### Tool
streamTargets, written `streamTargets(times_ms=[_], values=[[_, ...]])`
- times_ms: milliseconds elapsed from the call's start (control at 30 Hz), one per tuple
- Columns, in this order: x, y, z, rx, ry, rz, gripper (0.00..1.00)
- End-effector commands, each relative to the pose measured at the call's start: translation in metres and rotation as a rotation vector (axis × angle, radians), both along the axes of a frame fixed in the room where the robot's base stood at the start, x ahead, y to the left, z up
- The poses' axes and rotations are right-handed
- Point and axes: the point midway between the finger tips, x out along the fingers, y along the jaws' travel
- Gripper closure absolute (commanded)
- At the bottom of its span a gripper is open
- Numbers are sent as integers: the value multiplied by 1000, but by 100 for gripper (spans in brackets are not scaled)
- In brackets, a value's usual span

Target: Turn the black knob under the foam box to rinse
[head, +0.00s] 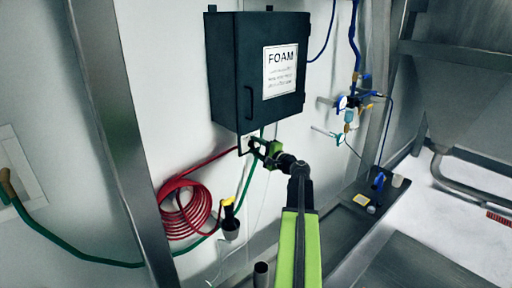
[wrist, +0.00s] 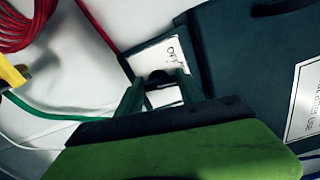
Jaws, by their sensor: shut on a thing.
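The dark foam box (head: 232,75), with a white FOAM label, hangs on the wall in the head view. My gripper (head: 248,147) is at its lower edge. In the wrist view, the black knob (wrist: 157,77) sits on a white plate (wrist: 155,57) with lettering that seems to read "OFF", beside the box. My two green fingers are on either side of the knob, shut on it. The knob's lower part is hidden behind my fingers and gripper body. In the head view my gripper covers the knob, so its pointing direction cannot be told.
A coiled red hose (head: 183,210) and a green hose (head: 85,260) hang at the left. A yellow-and-black nozzle (head: 229,218) hangs below the box. Blue valves and pipes (head: 350,102) are to the right. A dark shelf (head: 345,235) holds small items. A metal post (head: 112,140) stands at the left.

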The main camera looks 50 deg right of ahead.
Motion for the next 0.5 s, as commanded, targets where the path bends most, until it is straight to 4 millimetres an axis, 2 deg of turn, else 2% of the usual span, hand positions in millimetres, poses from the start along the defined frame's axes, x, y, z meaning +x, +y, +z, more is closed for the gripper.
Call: streamTargets(times_ms=[200, 500], values=[[0, 1, -1, -108, 8, 1, 96], [0, 1, -1, -171, 13, 1, 96]])
